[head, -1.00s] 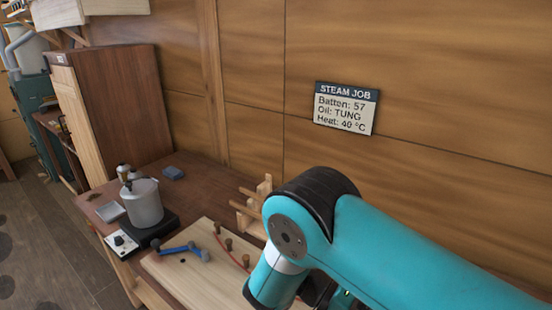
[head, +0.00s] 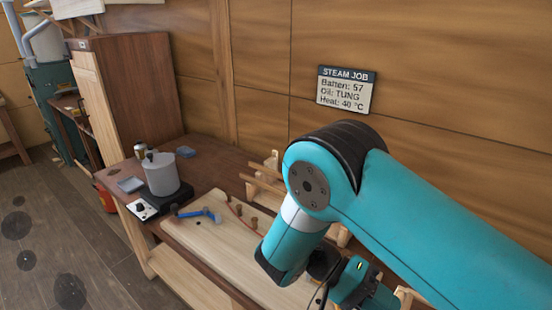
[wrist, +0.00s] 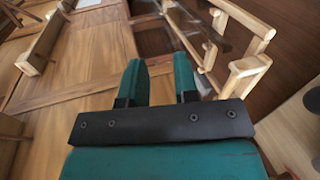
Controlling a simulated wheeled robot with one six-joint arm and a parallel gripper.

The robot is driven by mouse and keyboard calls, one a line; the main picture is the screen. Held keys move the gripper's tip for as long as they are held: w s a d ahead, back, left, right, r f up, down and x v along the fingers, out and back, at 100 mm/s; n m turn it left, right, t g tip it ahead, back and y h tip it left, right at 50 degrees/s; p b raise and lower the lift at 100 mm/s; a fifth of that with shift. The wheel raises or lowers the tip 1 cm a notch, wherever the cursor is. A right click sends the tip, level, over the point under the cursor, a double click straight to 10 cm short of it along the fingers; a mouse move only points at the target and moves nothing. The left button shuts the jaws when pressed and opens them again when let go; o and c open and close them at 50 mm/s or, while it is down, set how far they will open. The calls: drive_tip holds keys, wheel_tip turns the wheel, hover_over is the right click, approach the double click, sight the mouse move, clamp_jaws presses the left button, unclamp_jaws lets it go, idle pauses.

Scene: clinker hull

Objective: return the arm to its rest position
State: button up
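My arm (head: 430,215) is teal and bent, and it spans the right side of the head view in front of the bench. In the wrist view my gripper (wrist: 160,82) shows two teal fingers standing apart with nothing between them. It is open and empty. In the head view the lower wrist part of my arm hangs over the bench's near right, and the fingertips are not visible there. Wooden racks (wrist: 245,65) show just right of the fingers in the wrist view, apart from them.
A pale board (head: 215,245) with pegs and a blue tool (head: 200,214) lies on the bench. A grey pot (head: 160,174) stands on a black hot plate at the bench's left. A STEAM JOB sign (head: 346,91) hangs on the wooden wall. Floor (head: 60,240) is open at left.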

wheel_tip(320, 180, up, 6)
drive_tip(key=d+n+t+y+b, duration=0.1)
drive_tip(key=n+t+y+b, duration=0.4)
drive_tip(key=n+y+b, duration=0.25)
drive_tip(key=s+a+r+n+t+y+b, duration=0.3)
drive_tip(key=s+a+r+n+y, duration=0.2)
drive_tip(key=s+y, duration=0.3)
drive_tip(key=shift+s+t+y, duration=0.3)
drive_tip(key=shift+y, duration=0.05)
drive_tip(key=shift+a+n, duration=0.1)
drive_tip(key=shift+n, duration=0.15)
